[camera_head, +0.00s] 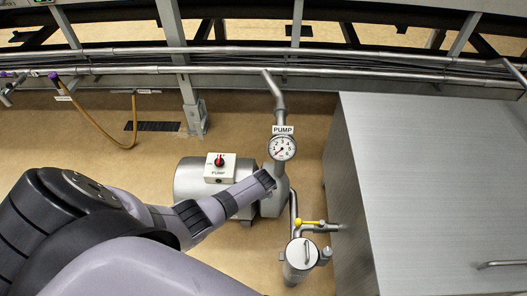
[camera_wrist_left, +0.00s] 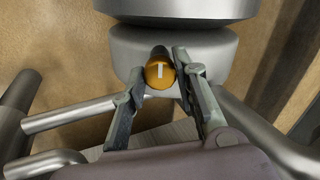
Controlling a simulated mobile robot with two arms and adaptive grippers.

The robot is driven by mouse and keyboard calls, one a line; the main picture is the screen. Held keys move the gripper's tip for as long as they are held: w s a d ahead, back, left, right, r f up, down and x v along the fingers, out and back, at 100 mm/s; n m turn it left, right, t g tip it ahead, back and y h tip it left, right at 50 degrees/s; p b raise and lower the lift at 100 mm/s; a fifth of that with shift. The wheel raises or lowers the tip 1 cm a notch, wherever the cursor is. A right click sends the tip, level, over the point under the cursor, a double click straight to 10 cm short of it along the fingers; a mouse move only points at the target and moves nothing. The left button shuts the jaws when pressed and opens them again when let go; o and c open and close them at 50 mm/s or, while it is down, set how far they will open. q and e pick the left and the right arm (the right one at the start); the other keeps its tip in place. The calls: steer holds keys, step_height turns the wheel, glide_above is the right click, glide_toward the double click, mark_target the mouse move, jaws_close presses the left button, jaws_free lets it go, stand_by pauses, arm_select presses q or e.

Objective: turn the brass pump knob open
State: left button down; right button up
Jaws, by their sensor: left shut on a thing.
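The brass pump knob (camera_wrist_left: 160,76) shows in the left wrist view as a small orange-gold round knob with a white T-shaped mark. It sits on a dark stem in front of a rounded grey metal body (camera_wrist_left: 190,45). My left gripper (camera_wrist_left: 159,68) has one finger on each side of the knob and is shut on it. In the head view my left arm reaches to the pump (camera_head: 268,200), with the left gripper (camera_head: 266,180) at its side. The knob is hidden there. My right gripper is not in view.
A round dial gauge (camera_head: 282,148) under a PUMP sign stands just above the pump. A white switch box (camera_head: 219,167) with a red-and-black switch sits on the motor (camera_head: 190,183). A yellow-handled valve (camera_head: 308,223) and a metal canister (camera_head: 300,256) are close at right, beside a large steel cabinet (camera_head: 430,180).

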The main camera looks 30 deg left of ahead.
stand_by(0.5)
arm_select(q)
steer(key=c, duration=1.3)
jaws_free()
steer(key=shift+v, duration=6)
steer(key=shift+w, duration=0.1)
